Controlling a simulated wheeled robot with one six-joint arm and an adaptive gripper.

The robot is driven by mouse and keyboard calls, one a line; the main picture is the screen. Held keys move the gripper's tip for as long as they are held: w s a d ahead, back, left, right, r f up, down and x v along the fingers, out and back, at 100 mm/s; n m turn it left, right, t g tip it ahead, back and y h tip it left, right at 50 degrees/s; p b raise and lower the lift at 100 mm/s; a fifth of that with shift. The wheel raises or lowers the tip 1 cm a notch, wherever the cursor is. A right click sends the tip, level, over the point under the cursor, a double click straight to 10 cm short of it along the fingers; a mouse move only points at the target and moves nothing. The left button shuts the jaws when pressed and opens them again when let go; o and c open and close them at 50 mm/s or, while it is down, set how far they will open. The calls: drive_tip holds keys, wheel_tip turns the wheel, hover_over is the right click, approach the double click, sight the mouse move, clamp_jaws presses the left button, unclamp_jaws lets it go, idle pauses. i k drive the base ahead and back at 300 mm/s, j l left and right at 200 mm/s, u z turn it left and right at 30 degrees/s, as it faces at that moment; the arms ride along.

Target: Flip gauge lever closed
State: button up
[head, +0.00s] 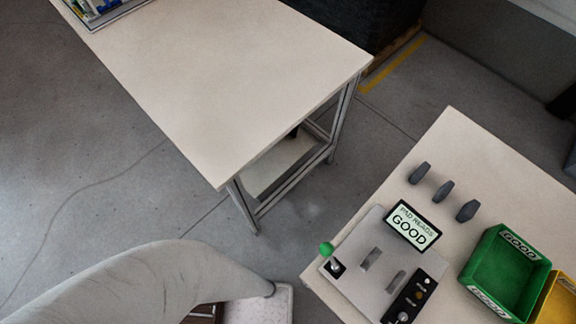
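The gauge (348,287) is a light grey plate on the right-hand table, with two dark slots in its top. Its lever has a green ball knob (326,249) on a short stem rising from a black base (335,267) at the plate's left corner. The stem leans slightly toward the upper left in the picture; I cannot tell whether this is open or closed. A display (412,225) behind the plate reads "PAD READS GOOD". A black panel with small lights and a knob (415,299) sits at its right. My gripper is not in view.
Three dark grey pads (443,191) lie behind the gauge. A green bin (503,272) labelled GOOD and a yellow bin (562,300) stand to the right. Another table (220,80), mostly bare, stands at upper left, with floor between the tables.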

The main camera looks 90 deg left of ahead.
sight(326, 250)
drive_tip(key=u, duration=0.35)
drive_tip(key=k+u, duration=0.15)
drive_tip(key=u, duration=0.6)
drive_tip(key=k+j, duration=0.15)
drive_tip(key=k, duration=0.5)
drive_tip(key=k+j+z, duration=0.1)
drive_tip(key=k, duration=0.55)
drive_tip(key=j, duration=0.1)
